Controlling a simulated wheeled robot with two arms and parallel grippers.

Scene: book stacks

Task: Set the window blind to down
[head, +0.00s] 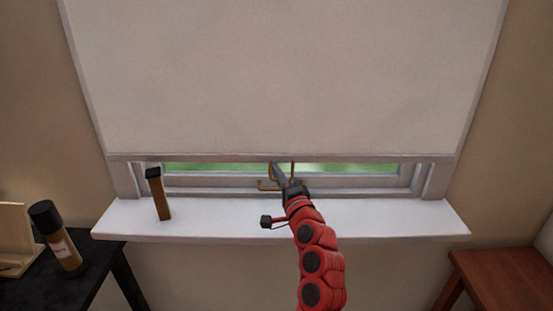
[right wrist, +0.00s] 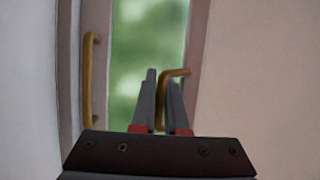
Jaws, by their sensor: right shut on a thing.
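The beige window blind (head: 285,80) covers most of the window; its bottom bar (head: 400,158) hangs a little above the sill, leaving a narrow strip of green glass (head: 225,168) bare. A brass pull handle (head: 292,167) hangs at the bar's middle. My right gripper (head: 278,172) reaches up to it from below. In the right wrist view, my right gripper (right wrist: 162,90) has its fingers shut on the brass pull handle (right wrist: 177,73), part of which they hide. A second brass handle (right wrist: 88,75) sits on the window frame, apart from the fingers. My left gripper is out of view.
A brown item with a black top (head: 160,195) stands on the white sill (head: 380,220), left of my right arm. A black table (head: 90,280) with a capped bottle (head: 62,245) is at left. A reddish-brown table (head: 500,275) is at right.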

